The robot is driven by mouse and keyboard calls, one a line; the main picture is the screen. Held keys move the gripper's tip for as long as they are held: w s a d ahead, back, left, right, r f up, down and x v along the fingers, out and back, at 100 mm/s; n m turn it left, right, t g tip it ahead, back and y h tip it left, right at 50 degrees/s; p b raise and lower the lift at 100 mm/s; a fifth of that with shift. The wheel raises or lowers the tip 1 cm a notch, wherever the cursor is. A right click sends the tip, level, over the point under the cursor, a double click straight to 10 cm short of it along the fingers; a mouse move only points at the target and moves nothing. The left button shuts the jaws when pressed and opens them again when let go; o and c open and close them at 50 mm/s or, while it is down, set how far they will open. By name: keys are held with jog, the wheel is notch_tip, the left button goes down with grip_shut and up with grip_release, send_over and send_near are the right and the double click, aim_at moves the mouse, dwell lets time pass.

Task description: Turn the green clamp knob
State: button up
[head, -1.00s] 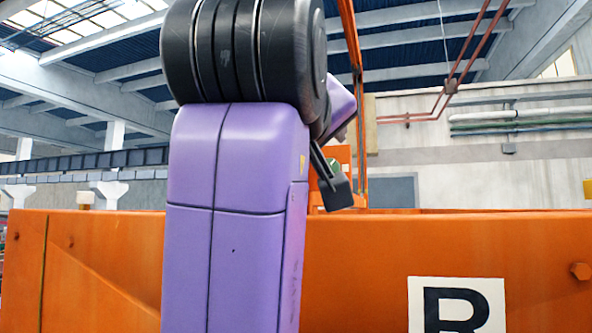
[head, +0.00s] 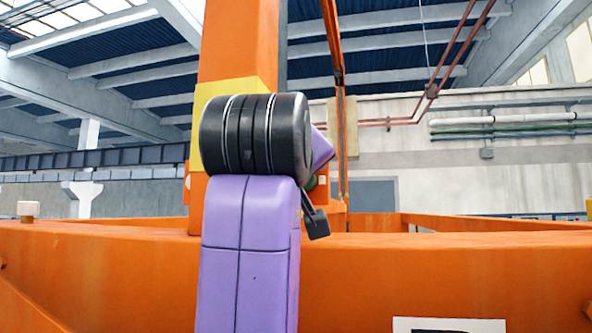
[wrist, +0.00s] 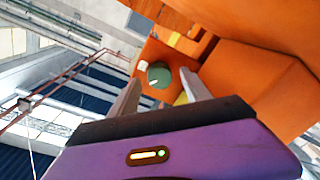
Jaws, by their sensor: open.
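The green clamp knob (wrist: 159,75) is a small round knob on an orange bracket. In the wrist view it appears between the two pale fingers of my gripper (wrist: 160,80), which is open. The fingers point toward the knob, and I cannot tell how much distance is left. In the head view only a sliver of green (head: 311,183) shows beside my arm, which hides most of the knob. One dark finger of my gripper (head: 316,222) hangs there, pointing down and right; the other is hidden.
A long orange beam (head: 450,265) crosses in front, with a white lettered plate (head: 449,325) on it. An orange post with a yellow band (head: 240,50) rises behind my arm. A small white block (wrist: 143,65) sits beside the knob.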

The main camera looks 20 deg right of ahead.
jog(key=shift+w+d, duration=0.15)
jog(key=shift+w, duration=0.1)
grip_shut()
jog(key=shift+f+m, duration=0.1)
jog(key=shift+m, duration=0.2)
jog(key=m+b, duration=0.1)
jog(key=m, duration=0.3)
jog(key=shift+b, duration=0.35)
jog(key=m+b, duration=0.1)
jog(key=m, duration=0.4)
jog(key=shift+m+h, duration=0.3)
jog(key=shift+h, duration=0.1)
